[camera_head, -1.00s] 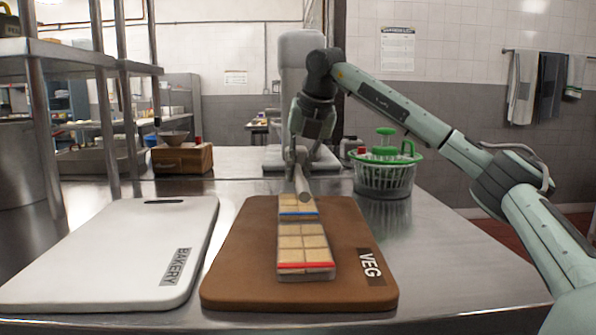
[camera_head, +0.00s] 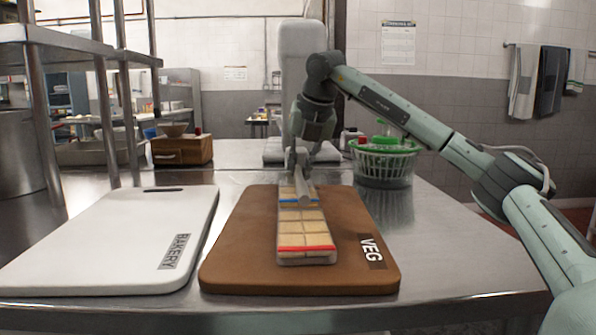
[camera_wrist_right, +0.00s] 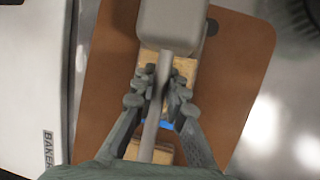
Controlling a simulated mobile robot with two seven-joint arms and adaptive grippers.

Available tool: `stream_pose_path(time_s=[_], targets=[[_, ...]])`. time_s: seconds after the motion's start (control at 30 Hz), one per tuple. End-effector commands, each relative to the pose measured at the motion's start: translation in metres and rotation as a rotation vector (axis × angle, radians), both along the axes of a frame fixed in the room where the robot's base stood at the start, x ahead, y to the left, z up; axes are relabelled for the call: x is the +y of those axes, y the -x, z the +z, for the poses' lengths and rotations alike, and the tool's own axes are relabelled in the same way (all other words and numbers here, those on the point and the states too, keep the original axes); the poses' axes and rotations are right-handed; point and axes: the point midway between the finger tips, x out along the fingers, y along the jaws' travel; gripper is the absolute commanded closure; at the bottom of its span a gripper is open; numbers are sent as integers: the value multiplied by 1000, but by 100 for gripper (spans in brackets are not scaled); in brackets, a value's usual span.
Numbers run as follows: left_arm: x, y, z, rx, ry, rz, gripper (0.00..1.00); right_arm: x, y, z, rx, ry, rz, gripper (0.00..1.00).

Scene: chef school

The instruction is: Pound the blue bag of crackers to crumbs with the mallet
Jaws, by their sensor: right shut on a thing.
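My right gripper (camera_head: 298,160) is shut on the handle of a grey mallet (camera_wrist_right: 172,22). It also shows in the right wrist view (camera_wrist_right: 164,78). The handle points toward me, and the blocky head is on the far side. The blue-striped bag of crackers (camera_head: 286,196) lies on the far middle of the brown VEG board (camera_head: 235,270), below the handle and partly hidden by it. Its blue strip and some crackers show in the right wrist view. I cannot tell whether the head touches the bag. My left gripper is not in view.
A red-striped bag of crackers (camera_head: 305,236) lies directly in front of the blue one on the board. A white BAKERY board (camera_head: 105,235) lies to the left. A green-and-white spinner basket (camera_head: 384,165) stands behind right. A wooden box (camera_head: 182,151) stands at back left.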

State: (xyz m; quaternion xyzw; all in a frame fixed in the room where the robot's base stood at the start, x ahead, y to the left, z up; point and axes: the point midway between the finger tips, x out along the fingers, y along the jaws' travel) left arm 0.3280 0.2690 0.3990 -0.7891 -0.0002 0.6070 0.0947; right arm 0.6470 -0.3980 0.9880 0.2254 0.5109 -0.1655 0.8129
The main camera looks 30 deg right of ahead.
Motion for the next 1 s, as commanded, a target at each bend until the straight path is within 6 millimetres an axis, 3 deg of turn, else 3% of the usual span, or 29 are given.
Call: stream_pose_path(time_s=[0.43, 0.57, 0.8, 1.0], targets=[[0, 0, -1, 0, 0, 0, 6, 0, 0, -6, 5, 0, 0, 100], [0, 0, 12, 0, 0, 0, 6, 0, 0, 8, 4, 0, 0, 100], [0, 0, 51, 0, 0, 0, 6, 0, 0, 52, 1, 0, -1, 100], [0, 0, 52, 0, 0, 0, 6, 0, 0, 54, 0, 0, -1, 100]])
